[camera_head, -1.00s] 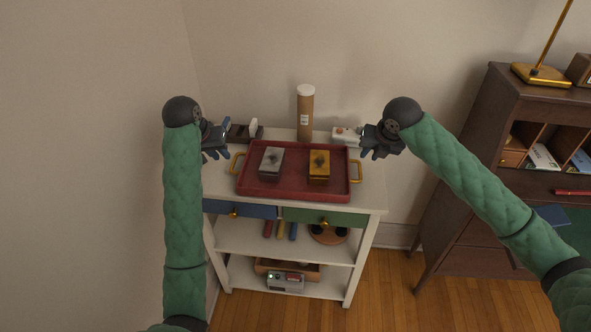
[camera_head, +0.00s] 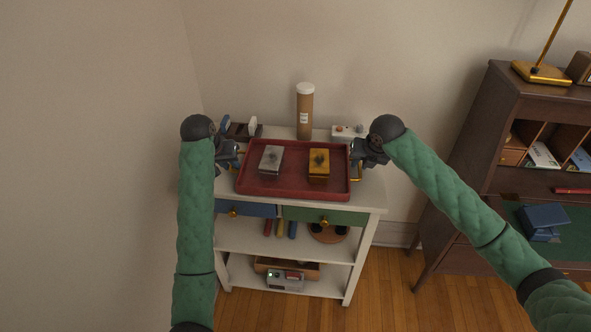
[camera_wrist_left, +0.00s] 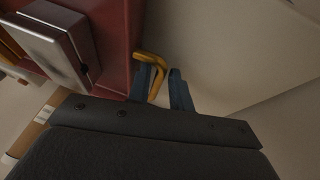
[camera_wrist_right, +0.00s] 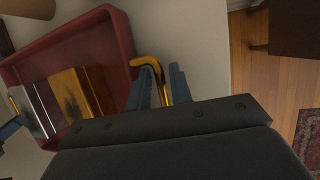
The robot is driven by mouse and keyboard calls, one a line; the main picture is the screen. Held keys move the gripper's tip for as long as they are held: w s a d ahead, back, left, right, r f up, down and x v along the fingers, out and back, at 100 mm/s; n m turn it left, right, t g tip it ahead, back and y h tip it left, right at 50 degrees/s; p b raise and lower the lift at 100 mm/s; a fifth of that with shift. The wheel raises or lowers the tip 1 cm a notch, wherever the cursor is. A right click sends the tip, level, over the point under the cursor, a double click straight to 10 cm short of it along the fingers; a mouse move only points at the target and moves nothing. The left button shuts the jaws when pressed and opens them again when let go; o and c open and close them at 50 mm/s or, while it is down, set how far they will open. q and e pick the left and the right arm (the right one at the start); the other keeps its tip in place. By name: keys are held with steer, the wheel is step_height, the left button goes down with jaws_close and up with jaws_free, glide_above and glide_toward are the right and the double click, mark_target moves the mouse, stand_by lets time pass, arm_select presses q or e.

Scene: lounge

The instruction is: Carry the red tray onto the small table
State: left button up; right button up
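The red tray (camera_head: 290,188) lies on top of a white shelf unit. A silver box (camera_head: 271,158) and a gold box (camera_head: 319,164) stand in it. My left gripper (camera_head: 238,158) is at the tray's left end. In the left wrist view its fingers (camera_wrist_left: 160,90) are apart, with the yellow handle (camera_wrist_left: 152,62) between them. My right gripper (camera_head: 355,160) is at the right end. In the right wrist view its fingers (camera_wrist_right: 160,88) are apart on either side of the other yellow handle (camera_wrist_right: 150,64). The small table cannot be made out in these views.
A brown tube with a white lid (camera_head: 305,112) and a small white device (camera_head: 347,132) stand behind the tray. A dark wooden desk (camera_head: 500,150) stands to the right, with a blue box (camera_head: 543,220) on its green surface. Wooden floor lies between.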

arm_select(q)
jaws_close()
arm_select(e)
jaws_close()
arm_select(q)
steer(key=shift+r, duration=0.2)
arm_select(e)
steer(key=shift+r, duration=0.2)
